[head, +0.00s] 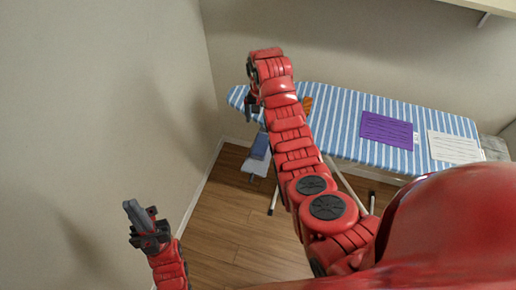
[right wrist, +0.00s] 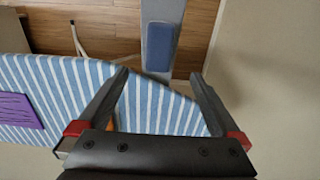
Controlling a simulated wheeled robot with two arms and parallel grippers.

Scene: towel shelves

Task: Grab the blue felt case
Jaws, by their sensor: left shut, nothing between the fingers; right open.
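A flat blue item (head: 260,146), which looks like the blue felt case, lies on a narrow grey surface low beside the ironing board's left end. It also shows in the right wrist view (right wrist: 159,47), beyond the fingertips. My right gripper (head: 251,106) is over the narrow left end of the board, partly hidden by its own arm in the head view. In the right wrist view its fingers (right wrist: 158,76) are spread wide with nothing held, the striped cover beneath. My left gripper (head: 133,215) is shut and empty near the left wall, away from the case.
The blue-and-white striped ironing board (head: 330,125) bears a purple cloth (head: 387,130), a white cloth (head: 454,147) and an orange item (head: 307,104). The grey support (head: 256,168) stands near the wall corner. Wooden floor (head: 235,215) is clear on the left.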

